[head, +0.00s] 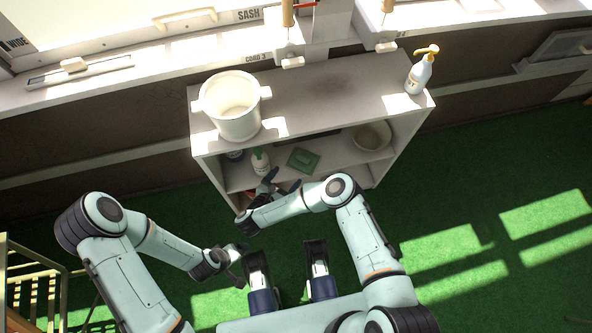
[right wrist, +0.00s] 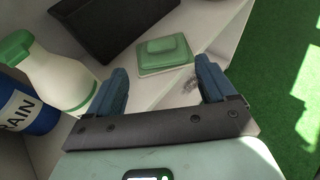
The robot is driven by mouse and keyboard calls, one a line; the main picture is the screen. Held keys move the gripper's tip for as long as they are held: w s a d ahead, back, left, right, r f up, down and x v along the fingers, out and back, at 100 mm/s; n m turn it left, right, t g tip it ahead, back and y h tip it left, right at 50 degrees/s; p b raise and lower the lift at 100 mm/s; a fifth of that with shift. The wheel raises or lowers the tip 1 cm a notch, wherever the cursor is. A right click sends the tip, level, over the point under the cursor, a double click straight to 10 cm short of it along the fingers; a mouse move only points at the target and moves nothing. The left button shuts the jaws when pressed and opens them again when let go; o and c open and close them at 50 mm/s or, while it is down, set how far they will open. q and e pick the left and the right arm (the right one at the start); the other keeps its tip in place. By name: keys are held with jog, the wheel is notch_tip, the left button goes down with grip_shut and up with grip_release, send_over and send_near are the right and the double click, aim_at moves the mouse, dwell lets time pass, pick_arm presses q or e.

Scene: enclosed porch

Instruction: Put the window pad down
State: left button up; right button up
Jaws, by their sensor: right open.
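The window pad is a green block with a raised grip, lying on the middle shelf of the white unit in the head view (head: 303,159). In the right wrist view the pad (right wrist: 165,52) lies flat on the shelf board, just beyond the fingertips. My right gripper (head: 281,183) is open at the shelf front. In the right wrist view its two blue fingers (right wrist: 163,80) stand apart with nothing between them. My left gripper (head: 238,263) hangs low over the floor; its jaw gap is not clear.
A white spray bottle with a green top (head: 260,161) stands left of the pad, beside a blue can (right wrist: 27,108). A dark box (right wrist: 100,25) lies behind the pad. A bowl (head: 372,136) sits at the shelf's right. A bucket (head: 232,107) and pump bottle (head: 419,73) stand on top.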

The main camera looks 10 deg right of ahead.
jog(key=shift+s+a, duration=0.1)
jog(key=shift+s, duration=0.05)
jog(key=s+d+f+m+g+y, duration=0.2)
jog(key=s+d+m+g+y, duration=0.2)
jog(key=s+m, duration=0.6)
jog(key=s+d+f+m+g+y, duration=0.2)
jog(key=s+d+m+g+y, duration=0.2)
jog(key=m, duration=1.8)
jog(key=s+d+y, duration=0.3)
jog(key=s+y, duration=0.1)
jog(key=s, duration=0.3)
jog(key=shift+d+f, duration=0.15)
jog(key=shift+d, duration=0.1)
